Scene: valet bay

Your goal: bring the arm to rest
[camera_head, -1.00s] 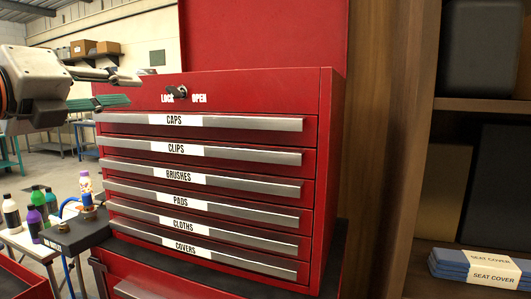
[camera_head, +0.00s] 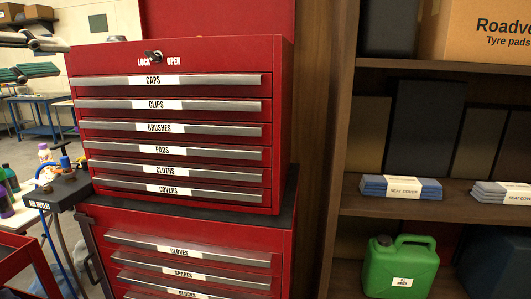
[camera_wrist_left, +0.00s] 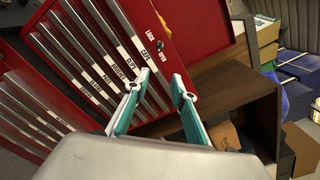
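My left gripper (camera_head: 45,56) shows at the upper left edge of the head view, partly cut off. It is beside the red tool chest (camera_head: 283,130) and apart from it. In the left wrist view its two teal fingers (camera_wrist_left: 161,82) stand apart with nothing between them, so it is open and empty. The chest's key lock (camera_head: 153,57) sits between the LOCK and OPEN marks and also shows in the wrist view (camera_wrist_left: 155,50). The labelled drawers, CAPS to COVERS, look shut. My right gripper is in neither view.
A wooden shelf (camera_head: 450,196) stands right of the chest, with packed seat covers (camera_head: 400,187), a green can (camera_head: 400,266) and a cardboard box (camera_head: 478,30). A black air outlet box (camera_head: 58,190) and several bottles stand at the left.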

